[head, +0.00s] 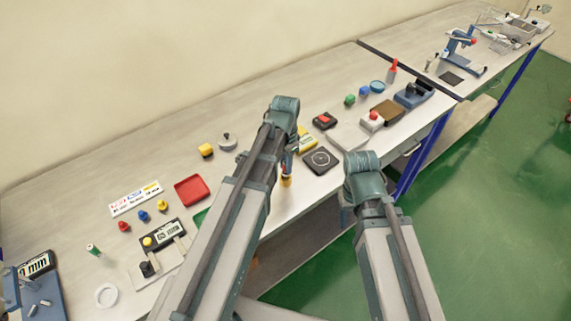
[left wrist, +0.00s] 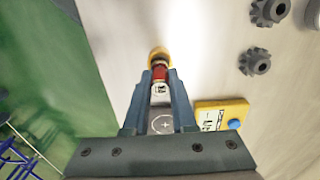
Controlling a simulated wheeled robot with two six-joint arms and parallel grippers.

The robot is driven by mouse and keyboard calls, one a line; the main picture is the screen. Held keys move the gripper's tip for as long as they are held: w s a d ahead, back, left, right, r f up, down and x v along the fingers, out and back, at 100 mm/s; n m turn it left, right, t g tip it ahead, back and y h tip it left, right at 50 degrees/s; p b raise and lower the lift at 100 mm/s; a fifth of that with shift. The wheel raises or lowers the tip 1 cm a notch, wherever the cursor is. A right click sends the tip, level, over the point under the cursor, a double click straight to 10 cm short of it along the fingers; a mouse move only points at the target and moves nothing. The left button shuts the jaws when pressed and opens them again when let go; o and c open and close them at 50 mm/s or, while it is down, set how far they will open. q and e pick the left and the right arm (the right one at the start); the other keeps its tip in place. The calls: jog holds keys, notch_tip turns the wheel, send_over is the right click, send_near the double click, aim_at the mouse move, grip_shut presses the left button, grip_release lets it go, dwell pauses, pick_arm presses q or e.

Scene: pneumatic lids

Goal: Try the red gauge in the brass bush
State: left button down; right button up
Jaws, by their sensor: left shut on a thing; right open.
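My left gripper (head: 287,168) is shut on the red gauge (left wrist: 159,73). In the left wrist view, the gripper (left wrist: 161,85) has its fingers on either side of the gauge's pale marked part. The brass bush (left wrist: 158,53) shows as a yellow ring at the gauge's far end; it also shows below the gripper in the head view (head: 286,182). I cannot tell whether the gauge's tip is inside the bush or just against it. My right gripper (head: 347,212) hangs below its wrist near the bench front, mostly hidden, with nothing seen in it.
A dark square plate with a ring (head: 321,161) lies right of the left gripper. In the left wrist view, a yellow meter (left wrist: 222,114) and dark gears (left wrist: 255,61) lie nearby.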

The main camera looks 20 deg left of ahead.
pick_arm(q)
jog(key=shift+f+b, duration=1)
dwell(0.8)
jog(key=shift+r+p, duration=1.35)
dwell(1.3)
jog(key=shift+r+p, duration=2.4)
jog(key=shift+p, duration=0.05)
jog(key=shift+f, duration=0.1)
